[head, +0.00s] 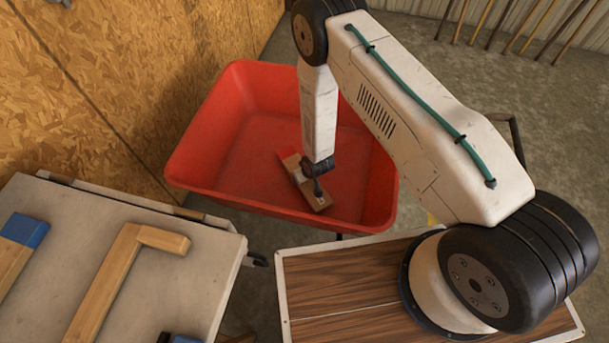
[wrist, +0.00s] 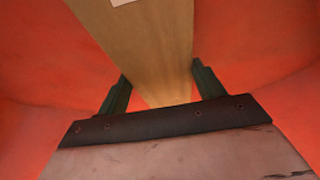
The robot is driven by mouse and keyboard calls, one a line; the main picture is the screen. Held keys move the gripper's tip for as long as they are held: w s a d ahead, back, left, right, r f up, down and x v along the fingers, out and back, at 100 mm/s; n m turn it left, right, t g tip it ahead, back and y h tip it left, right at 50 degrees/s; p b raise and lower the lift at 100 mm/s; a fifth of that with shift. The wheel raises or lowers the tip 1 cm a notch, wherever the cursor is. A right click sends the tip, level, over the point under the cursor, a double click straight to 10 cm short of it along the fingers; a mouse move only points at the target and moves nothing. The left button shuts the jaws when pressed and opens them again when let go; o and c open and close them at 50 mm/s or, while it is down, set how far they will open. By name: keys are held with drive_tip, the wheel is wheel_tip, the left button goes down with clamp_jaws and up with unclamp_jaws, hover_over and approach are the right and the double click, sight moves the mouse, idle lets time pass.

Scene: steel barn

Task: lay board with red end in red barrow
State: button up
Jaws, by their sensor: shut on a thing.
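The red barrow (head: 235,150) stands in the middle of the head view, beyond the work table. A wooden board (head: 318,199) is inside its tray, with a red end at the upper left and a pale label near it. My gripper (head: 317,187) reaches down into the tray and is shut on the board. In the wrist view the board (wrist: 145,45) runs between the two green fingers of my gripper (wrist: 162,90), with red barrow walls (wrist: 45,70) around it. I cannot tell whether the board touches the barrow floor.
A grey table (head: 205,270) at the left bears an L-shaped wooden piece (head: 110,275) and a blue-ended board (head: 22,240). A chipboard wall (head: 110,80) rises behind the barrow's left side. Poles (head: 520,25) lean at the back right.

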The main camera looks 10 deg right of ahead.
drive_tip(key=shift+f, duration=0.6)
drive_tip(key=o, duration=1.2)
drive_tip(key=shift+o, duration=0.2)
drive_tip(key=shift+r, duration=0.1)
drive_tip(key=shift+r, duration=0.2)
drive_tip(key=v, duration=1.2)
drive_tip(key=shift+r, duration=0.35)
